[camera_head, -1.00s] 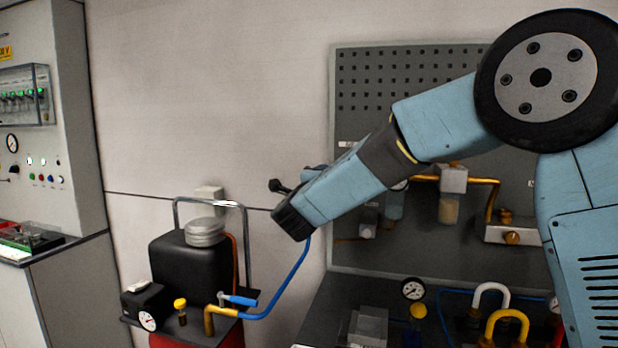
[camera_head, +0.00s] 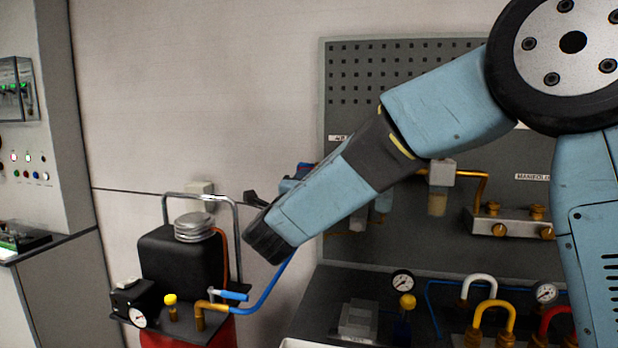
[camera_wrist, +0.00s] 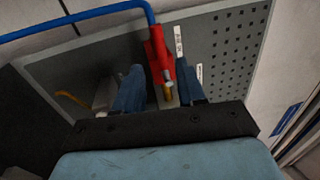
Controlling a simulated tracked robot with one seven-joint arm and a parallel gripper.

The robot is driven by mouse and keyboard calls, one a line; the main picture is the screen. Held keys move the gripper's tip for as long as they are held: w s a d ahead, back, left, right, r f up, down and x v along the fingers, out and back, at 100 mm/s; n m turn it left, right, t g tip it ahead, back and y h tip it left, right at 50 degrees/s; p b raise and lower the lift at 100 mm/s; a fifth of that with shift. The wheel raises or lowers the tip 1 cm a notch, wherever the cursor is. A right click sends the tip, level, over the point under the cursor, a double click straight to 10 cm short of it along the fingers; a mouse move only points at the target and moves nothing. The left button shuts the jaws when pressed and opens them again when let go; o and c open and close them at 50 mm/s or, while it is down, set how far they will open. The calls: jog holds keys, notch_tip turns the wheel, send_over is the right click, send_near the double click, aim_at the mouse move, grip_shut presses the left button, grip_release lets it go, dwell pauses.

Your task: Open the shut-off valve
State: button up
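In the wrist view, my gripper (camera_wrist: 161,68) is open, with its two blue fingers apart. A red fitting (camera_wrist: 157,50) with a brass end (camera_wrist: 168,92) shows between and beyond the fingertips, beside a white label. No contact is visible. A blue hose (camera_wrist: 85,17) reaches the top of this red fitting. I cannot tell which fitting is the shut-off valve. My forearm hides most of my gripper in the head view.
The grey perforated panel (camera_head: 365,65) carries brass pipes and a manifold (camera_head: 505,226). Below it, the bench (camera_head: 440,285) holds gauges and several coloured hose loops. A control cabinet (camera_head: 45,130) stands at left.

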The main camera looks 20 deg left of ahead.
jog(key=shift+s+d+f, duration=0.1)
jog(key=shift+s+f, duration=0.1)
jog(key=shift+s, duration=0.65)
jog(key=shift+s+a+f, duration=0.1)
jog(key=shift+s+f, duration=0.1)
jog(key=shift+s, duration=0.7)
jog(key=shift+s+d+f, duration=0.1)
jog(key=shift+s+f, duration=0.1)
jog(key=shift+s, duration=0.65)
jog(key=w+d+r+n+g+y, duration=0.2)
jog(key=w+d+r+n+y, duration=0.25)
jog(key=d+n, duration=0.3)
jog(key=s+d+f+n+g, duration=0.1)
jog(key=s+d+n+g, duration=0.15)
jog(key=d, duration=0.35)
jog(key=s+d+n+g, duration=0.1)
jog(key=d+n+g, duration=0.1)
jog(key=d+n, duration=0.35)
jog(key=s+d+f+n+g+h, duration=0.1)
jog(key=s+d+f+g, duration=0.3)
jog(key=s+d, duration=0.7)
jog(key=s+d+f+n+g+h, duration=0.1)
jog(key=s+d+f+g+h, duration=0.3)
jog(key=s+d, duration=0.6)
jog(key=d+f, duration=0.2)
jog(key=d, duration=0.3)
jog(key=shift+s+d, duration=0.35)
jog(key=shift+s, duration=0.05)
